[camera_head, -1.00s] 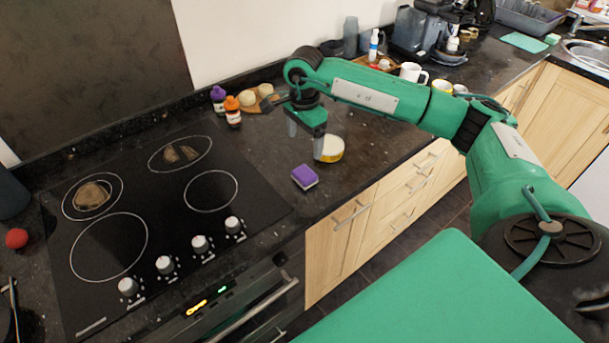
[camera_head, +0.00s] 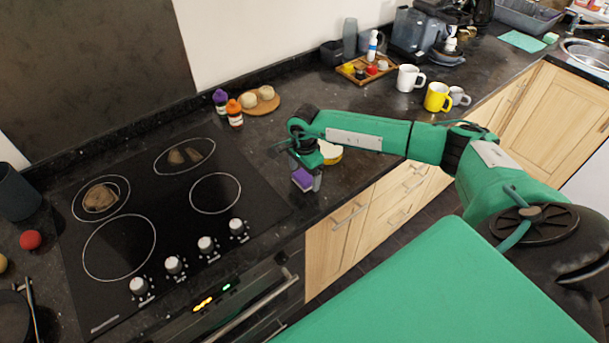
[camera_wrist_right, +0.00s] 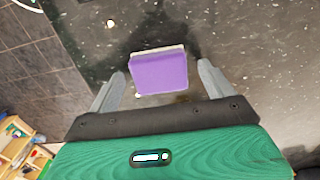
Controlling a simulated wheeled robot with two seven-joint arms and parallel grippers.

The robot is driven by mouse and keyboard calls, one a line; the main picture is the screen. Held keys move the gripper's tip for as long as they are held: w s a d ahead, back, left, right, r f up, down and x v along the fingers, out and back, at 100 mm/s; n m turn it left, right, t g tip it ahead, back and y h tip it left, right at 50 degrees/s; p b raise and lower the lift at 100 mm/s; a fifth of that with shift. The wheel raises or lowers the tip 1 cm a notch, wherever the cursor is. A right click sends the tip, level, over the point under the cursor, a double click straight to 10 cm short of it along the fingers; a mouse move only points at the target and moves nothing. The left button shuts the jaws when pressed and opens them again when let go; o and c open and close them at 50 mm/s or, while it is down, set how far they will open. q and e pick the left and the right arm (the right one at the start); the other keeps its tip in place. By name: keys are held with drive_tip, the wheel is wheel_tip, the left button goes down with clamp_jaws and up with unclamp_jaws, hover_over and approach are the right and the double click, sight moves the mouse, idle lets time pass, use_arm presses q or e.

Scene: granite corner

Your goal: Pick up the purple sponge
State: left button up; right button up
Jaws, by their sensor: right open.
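The purple sponge (camera_head: 301,180) lies on the dark granite counter just right of the hob, partly hidden by my right gripper (camera_head: 306,178) in the head view. In the right wrist view the sponge (camera_wrist_right: 160,72) shows its purple face and a pale layer along its far edge. My right gripper (camera_wrist_right: 161,82) is open, with one finger on each side of the sponge and gaps between them and it. My left gripper is not in view.
A black hob (camera_head: 160,210) with knobs fills the left. A yellow-and-white round container (camera_head: 330,153) stands just behind my right gripper. Bottles (camera_head: 234,113), a round wooden board (camera_head: 262,104) and mugs (camera_head: 438,97) stand farther back. The counter's front edge is close.

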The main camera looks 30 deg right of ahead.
sight(304, 175)
drive_tip(key=c, duration=1.1)
drive_tip(key=shift+o, duration=0.2)
drive_tip(key=shift+r+b, duration=0.35)
drive_tip(key=shift+r, duration=0.15)
wheel_tip(304, 175, up, 19)
drive_tip(key=b, duration=0.5)
